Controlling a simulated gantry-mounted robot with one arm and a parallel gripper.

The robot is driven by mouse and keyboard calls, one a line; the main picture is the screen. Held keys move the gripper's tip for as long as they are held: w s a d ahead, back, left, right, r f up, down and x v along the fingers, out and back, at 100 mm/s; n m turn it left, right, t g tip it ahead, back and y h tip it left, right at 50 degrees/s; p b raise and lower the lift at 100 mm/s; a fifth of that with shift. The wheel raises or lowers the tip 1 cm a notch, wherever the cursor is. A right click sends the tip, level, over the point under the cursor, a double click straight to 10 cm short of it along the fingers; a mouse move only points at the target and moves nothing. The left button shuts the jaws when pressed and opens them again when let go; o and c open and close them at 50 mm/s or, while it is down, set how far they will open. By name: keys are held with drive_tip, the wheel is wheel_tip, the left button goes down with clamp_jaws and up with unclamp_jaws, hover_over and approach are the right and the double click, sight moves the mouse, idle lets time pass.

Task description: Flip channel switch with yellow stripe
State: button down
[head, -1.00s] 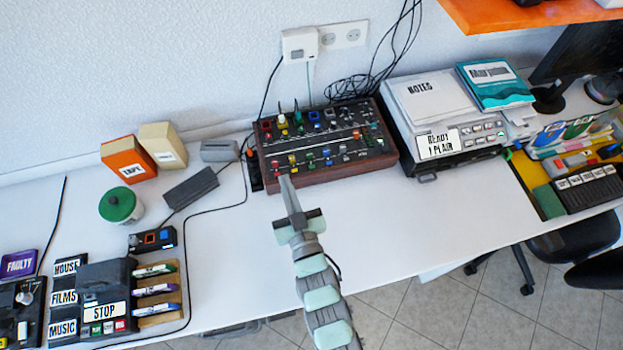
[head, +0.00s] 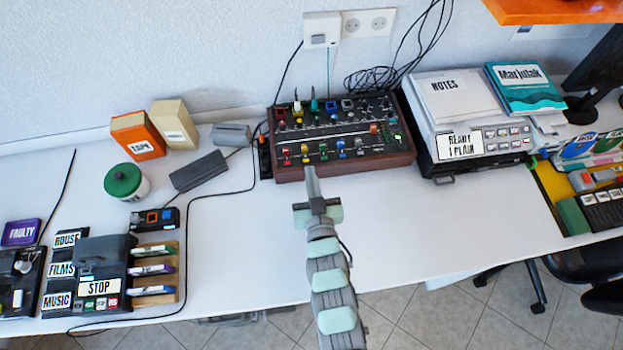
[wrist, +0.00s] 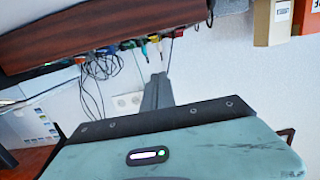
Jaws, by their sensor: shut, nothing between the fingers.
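The mixer-like control panel (head: 404,160), with a dark top and reddish-brown wooden sides, stands at the back of the table against the wall. Its top carries rows of small coloured controls in red, yellow, green, blue and white. A yellow stripe on one particular switch is too small to make out. My gripper (head: 310,170) is shut and empty, its narrow tip at the panel's front edge, left of its middle; I cannot tell whether it touches. In the wrist view the shut fingers (wrist: 157,92) point towards the panel's wooden side (wrist: 100,32), with several coloured controls partly hidden beyond it.
A grey device with notes (head: 440,130) stands close right of the panel. A dark grey block (head: 197,171), a green-lidded jar (head: 124,182) and boxes (head: 175,124) are to the left. Black cables hang behind. The table (head: 240,235) in front is clear.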

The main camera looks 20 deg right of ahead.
hover_over(307, 161)
drive_tip(key=s, duration=0.1)
drive_tip(key=shift+s+a+f+b, duration=0.1)
drive_tip(key=shift+a+f+b, duration=0.25)
drive_tip(key=shift+f+b, duration=0.1)
wheel_tip(307, 161, down, 3)
drive_tip(key=shift+r+b, duration=0.1)
drive_tip(key=shift+b, duration=0.2)
drive_tip(key=shift+f, duration=0.45)
